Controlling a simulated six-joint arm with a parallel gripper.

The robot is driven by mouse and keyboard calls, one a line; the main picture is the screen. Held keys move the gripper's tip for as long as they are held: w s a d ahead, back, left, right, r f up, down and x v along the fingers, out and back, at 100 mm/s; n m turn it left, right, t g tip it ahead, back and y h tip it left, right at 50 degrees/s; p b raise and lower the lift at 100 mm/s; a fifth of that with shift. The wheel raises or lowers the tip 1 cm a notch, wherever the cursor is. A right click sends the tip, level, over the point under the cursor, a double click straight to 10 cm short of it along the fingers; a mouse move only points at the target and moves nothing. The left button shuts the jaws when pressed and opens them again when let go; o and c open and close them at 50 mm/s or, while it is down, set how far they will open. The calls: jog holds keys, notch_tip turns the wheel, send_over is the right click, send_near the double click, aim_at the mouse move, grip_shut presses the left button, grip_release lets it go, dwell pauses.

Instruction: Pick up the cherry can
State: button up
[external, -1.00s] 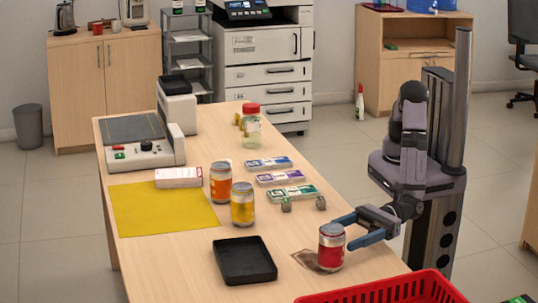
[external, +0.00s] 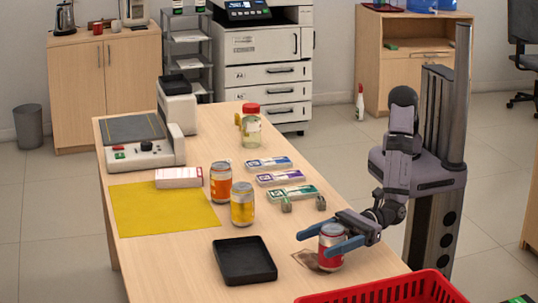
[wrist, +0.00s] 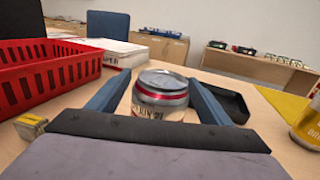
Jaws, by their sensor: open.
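The cherry can (external: 331,249), red with a silver top, stands upright near the front right edge of the table. My gripper (external: 318,242) is open, with its two blue fingers reaching along either side of the can. The lower part of the can is hidden by the gripper body in the wrist view.
A red basket (external: 385,290) is at the front right, close to the can. A black tray (external: 244,261) lies to the left. A yellow can (external: 242,204) and an orange can (external: 220,182) stand further back. A dark flat patch (external: 308,260) lies beside the cherry can.

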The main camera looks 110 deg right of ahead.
jog(key=shift+w+a, duration=0.1)
jog(key=shift+w, duration=0.15)
jog(key=shift+c, duration=0.3)
jog(key=c, duration=1.4)
jog(key=shift+o, duration=0.2)
jog(key=shift+r, duration=0.15)
notch_tip(320, 180, up, 10)
